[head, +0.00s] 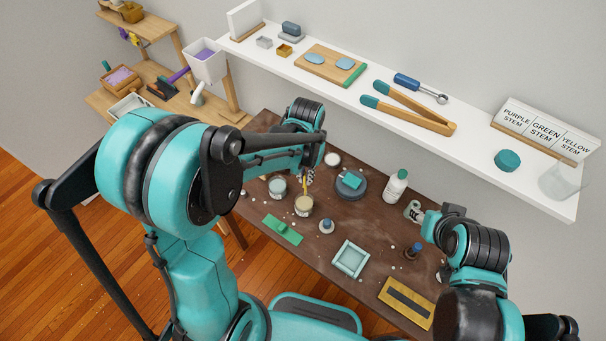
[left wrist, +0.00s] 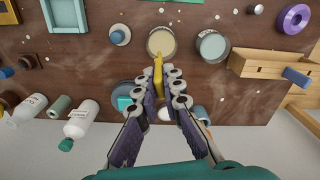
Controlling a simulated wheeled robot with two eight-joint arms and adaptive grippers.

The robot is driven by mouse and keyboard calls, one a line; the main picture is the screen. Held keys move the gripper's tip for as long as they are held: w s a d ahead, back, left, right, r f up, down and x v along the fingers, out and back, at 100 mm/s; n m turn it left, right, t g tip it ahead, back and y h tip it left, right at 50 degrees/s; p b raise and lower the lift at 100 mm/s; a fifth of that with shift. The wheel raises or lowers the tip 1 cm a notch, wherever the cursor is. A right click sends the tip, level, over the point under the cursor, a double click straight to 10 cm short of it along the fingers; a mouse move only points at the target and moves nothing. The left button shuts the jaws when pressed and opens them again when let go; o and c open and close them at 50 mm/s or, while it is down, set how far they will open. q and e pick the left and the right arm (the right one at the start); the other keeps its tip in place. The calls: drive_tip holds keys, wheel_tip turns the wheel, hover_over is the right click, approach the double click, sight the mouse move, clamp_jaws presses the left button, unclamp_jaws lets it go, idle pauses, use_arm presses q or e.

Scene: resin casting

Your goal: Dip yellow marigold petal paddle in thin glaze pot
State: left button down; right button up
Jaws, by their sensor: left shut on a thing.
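The yellow petal paddle (left wrist: 158,72) is held between the fingers of my left gripper (left wrist: 166,78), which is shut on it. Its free end reaches to the rim or mouth of a pot of cream liquid (left wrist: 162,42); I cannot tell whether it touches the liquid. In the head view the paddle (head: 303,196) shows as a short yellow strip at the cream pot (head: 304,206). A pot of grey-blue liquid (left wrist: 212,45) stands beside it. No label tells me which is the thin glaze. My right gripper (head: 432,226) is at the right; its fingers are unclear.
A dark disc with a teal block (head: 350,184), a white bottle (head: 396,187), a green strip (head: 282,231) and a pale square tray (head: 350,259) surround the pots. A wooden rack (left wrist: 265,64) is beside the grey-blue pot. The white shelf (head: 330,84) overhangs the table's back.

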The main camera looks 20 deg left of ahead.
use_arm(q)
drive_tip(key=shift+a+f+b, duration=0.15)
drive_tip(key=shift+f+b, duration=0.1)
drive_tip(key=shift+b, duration=0.05)
wheel_tip(320, 180, down, 2)
drive_tip(key=shift+w+a+f+b, duration=0.1)
drive_tip(key=shift+f+b, duration=0.05)
drive_tip(key=shift+b, duration=0.9)
drive_tip(key=shift+f+b, duration=0.55)
drive_tip(key=shift+f, duration=0.05)
use_arm(e)
drive_tip(key=f, duration=0.3)
drive_tip(key=shift+a+f, duration=0.25)
drive_tip(key=shift+f, duration=0.1)
drive_tip(key=shift+w, duration=0.1)
drive_tip(key=shift+f, duration=0.15)
use_arm(q)
drive_tip(key=shift+f, duration=0.1)
use_arm(e)
drive_tip(key=shift+f, duration=0.15)
